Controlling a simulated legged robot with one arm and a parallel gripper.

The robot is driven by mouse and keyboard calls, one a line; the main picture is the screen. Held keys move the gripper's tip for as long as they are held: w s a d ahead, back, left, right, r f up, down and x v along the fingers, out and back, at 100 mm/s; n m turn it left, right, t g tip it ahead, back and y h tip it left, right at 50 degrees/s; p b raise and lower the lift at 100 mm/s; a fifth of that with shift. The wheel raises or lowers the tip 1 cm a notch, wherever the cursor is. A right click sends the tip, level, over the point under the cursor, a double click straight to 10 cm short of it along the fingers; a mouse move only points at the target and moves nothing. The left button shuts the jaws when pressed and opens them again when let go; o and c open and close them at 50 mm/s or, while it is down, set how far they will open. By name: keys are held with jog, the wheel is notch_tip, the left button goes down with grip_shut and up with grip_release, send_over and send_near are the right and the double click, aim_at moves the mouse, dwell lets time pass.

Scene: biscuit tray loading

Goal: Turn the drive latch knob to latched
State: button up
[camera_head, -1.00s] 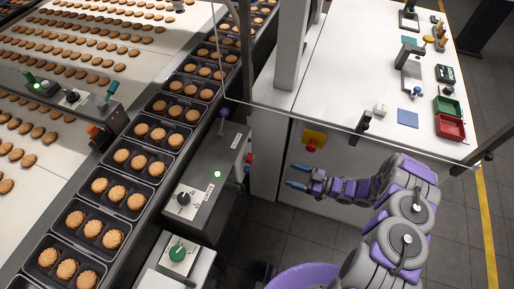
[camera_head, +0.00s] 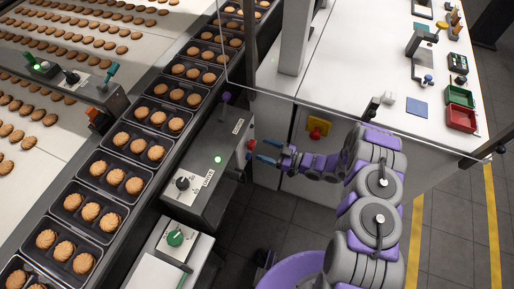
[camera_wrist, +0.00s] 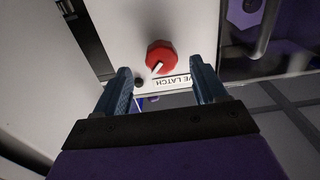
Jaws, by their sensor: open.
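The red drive latch knob (camera_wrist: 161,57) has a pale pointer stripe and sits on a light panel face in the wrist view. A label (camera_wrist: 173,83), partly hidden and upside down, reads "VE LATCH" beside it. The pointer slants toward the label and a small dark dot. In the head view the knob (camera_head: 250,145) shows small on the right side of the grey control box. My gripper (camera_head: 259,150) is open beside the knob. In the wrist view its blue fingers (camera_wrist: 160,82) lie to either side of the knob's lower edge, not closed on it.
The grey control box (camera_head: 225,135) carries a purple-topped lever (camera_head: 225,97), a lit green lamp (camera_head: 218,160) and a black knob (camera_head: 183,183). A red button on a yellow plate (camera_head: 317,130) is on the white cabinet right of my gripper. Biscuit trays line the conveyor at left.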

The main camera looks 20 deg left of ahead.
aim_at(250, 145)
jog(key=a, duration=0.4)
jog(key=shift+w+a+b, duration=0.1)
jog(key=shift+a+b, duration=0.1)
jog(key=shift+b, duration=0.15)
jog(key=shift+d, duration=0.1)
jog(key=shift+c, duration=0.5)
jog(key=c, duration=0.9)
jog(key=shift+c, duration=0.2)
